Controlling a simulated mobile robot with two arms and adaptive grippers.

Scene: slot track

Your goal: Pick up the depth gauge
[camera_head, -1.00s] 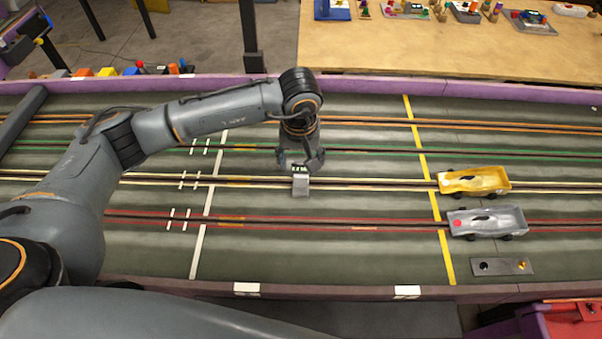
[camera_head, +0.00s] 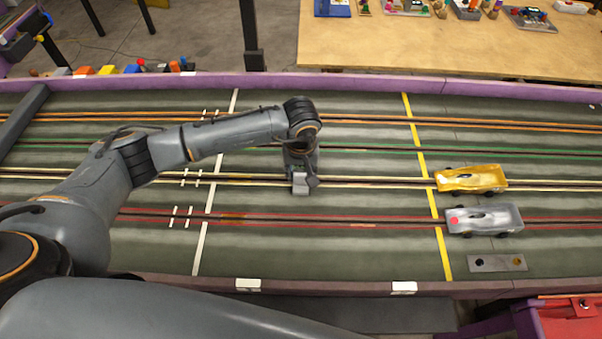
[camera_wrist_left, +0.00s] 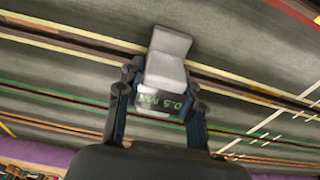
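The depth gauge (camera_head: 300,184) is a small light-grey block with a dark display, standing on the yellow lane of the slot track (camera_head: 370,240). In the left wrist view the gauge (camera_wrist_left: 166,62) shows its grey stepped body and green digits reading about 0.5 MM. My left gripper (camera_head: 303,180) is down at the gauge. In the left wrist view its two fingers (camera_wrist_left: 162,88) stand one on each side of the gauge, very close to it. I cannot tell whether they press on it. My right gripper is not in view.
A gold car (camera_head: 471,179) and a silver car (camera_head: 484,219) stand on the track to the right, by a yellow line. A grey plate (camera_head: 497,263) lies near the front edge. A purple border (camera_head: 400,85) runs along the back, with a wooden table (camera_head: 400,50) beyond.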

